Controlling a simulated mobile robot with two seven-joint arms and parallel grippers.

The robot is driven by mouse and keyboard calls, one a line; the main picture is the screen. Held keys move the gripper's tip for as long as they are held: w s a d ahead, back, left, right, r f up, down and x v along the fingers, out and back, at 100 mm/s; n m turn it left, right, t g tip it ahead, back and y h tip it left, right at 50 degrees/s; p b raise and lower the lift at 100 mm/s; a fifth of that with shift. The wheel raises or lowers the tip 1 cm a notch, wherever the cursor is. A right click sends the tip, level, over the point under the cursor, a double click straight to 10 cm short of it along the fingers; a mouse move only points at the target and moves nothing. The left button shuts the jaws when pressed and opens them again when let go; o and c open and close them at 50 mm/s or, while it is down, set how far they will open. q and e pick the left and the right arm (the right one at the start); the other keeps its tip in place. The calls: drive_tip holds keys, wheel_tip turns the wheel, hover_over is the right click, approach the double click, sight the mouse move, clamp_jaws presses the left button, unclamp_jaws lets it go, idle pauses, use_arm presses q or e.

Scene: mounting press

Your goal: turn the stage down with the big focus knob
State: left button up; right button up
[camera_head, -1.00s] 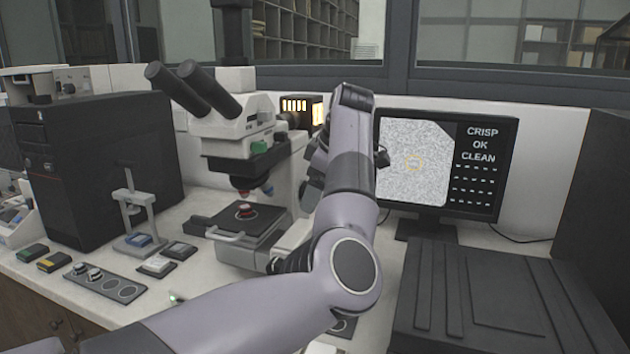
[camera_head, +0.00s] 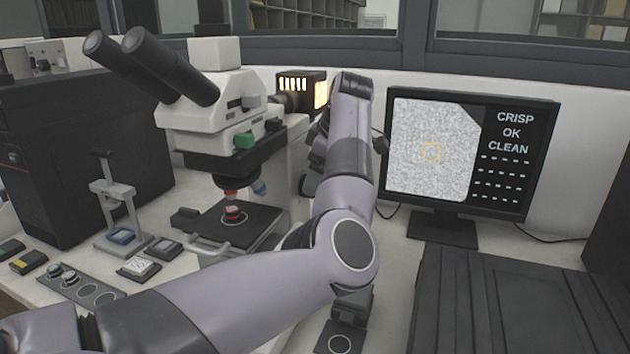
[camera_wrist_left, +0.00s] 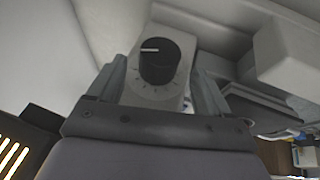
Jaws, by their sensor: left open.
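The microscope (camera_head: 215,115) stands left of centre in the head view. Its black stage (camera_head: 262,222) carries a small red-topped sample (camera_head: 234,213) under the red objective (camera_head: 231,193). My left arm reaches along the microscope's right side and hides much of it; its gripper is not clear there. In the left wrist view my left gripper (camera_wrist_left: 158,75) is open, its fingers on either side of a black knob (camera_wrist_left: 158,66) with a white pointer line, on a pale block with tick marks. I cannot tell whether the fingers touch it, or whether it is the big focus knob.
A monitor (camera_head: 516,155) at the right reads CRISP, OK, CLEAN. A glowing lamp housing (camera_head: 300,88) is behind the microscope. A small stand (camera_head: 122,210) and several blocks lie at the left. A dark ridged unit (camera_head: 500,310) fills the front right.

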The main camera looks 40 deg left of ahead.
use_arm(q)
drive_tip(key=shift+x, duration=1.85)
drive_tip(key=c, duration=1)
drive_tip(key=shift+f, duration=0.2)
drive_tip(key=t+b, duration=0.1)
drive_tip(key=b, duration=0.2)
drive_tip(key=t+y+b, duration=0.1)
drive_tip(key=t+b, duration=0.1)
drive_tip(key=b, duration=0.2)
drive_tip(key=shift+s+d+f+n, duration=0.1)
drive_tip(key=shift+s+f+n, duration=0.05)
drive_tip(key=shift+f+n, duration=0.2)
drive_tip(key=shift+t+y+b, duration=0.3)
drive_tip(key=shift+t+b, duration=0.2)
drive_tip(key=shift+b, duration=0.55)
drive_tip(key=shift+r+n+t+b, duration=0.15)
drive_tip(key=shift+n+t+b, duration=0.2)
drive_tip(key=shift+b, duration=0.5)
drive_tip(key=shift+r, duration=0.1)
